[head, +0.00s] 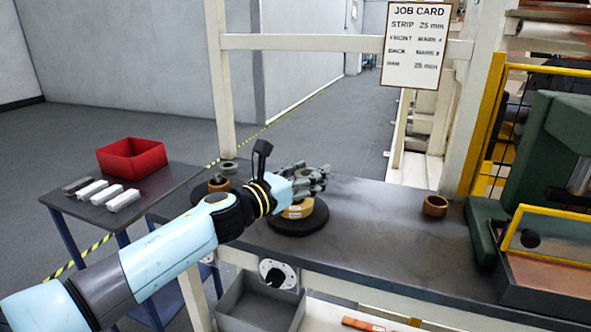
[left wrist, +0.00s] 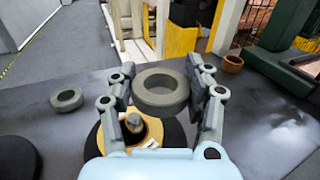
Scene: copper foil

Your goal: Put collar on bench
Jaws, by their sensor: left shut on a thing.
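My left gripper (head: 312,178) reaches over the bench (head: 365,230) from the left. In the left wrist view, its fingers (left wrist: 163,92) are shut on a grey ring-shaped collar (left wrist: 160,88). The collar is above a tan roll (left wrist: 112,134) with a grey peg in its middle. The roll (head: 297,211) sits on a black disc (head: 298,226). In the head view the fingers mostly hide the collar. A second grey ring (head: 229,168) lies on the bench further back left, also in the left wrist view (left wrist: 66,99). My right gripper is not in view.
A copper-coloured ring (head: 435,206) stands on the bench to the right, before a green machine (head: 550,150). Another copper-coloured piece (head: 218,184) is left of my gripper. A side table holds a red bin (head: 131,157) and pale blocks. The bench between roll and machine is mostly clear.

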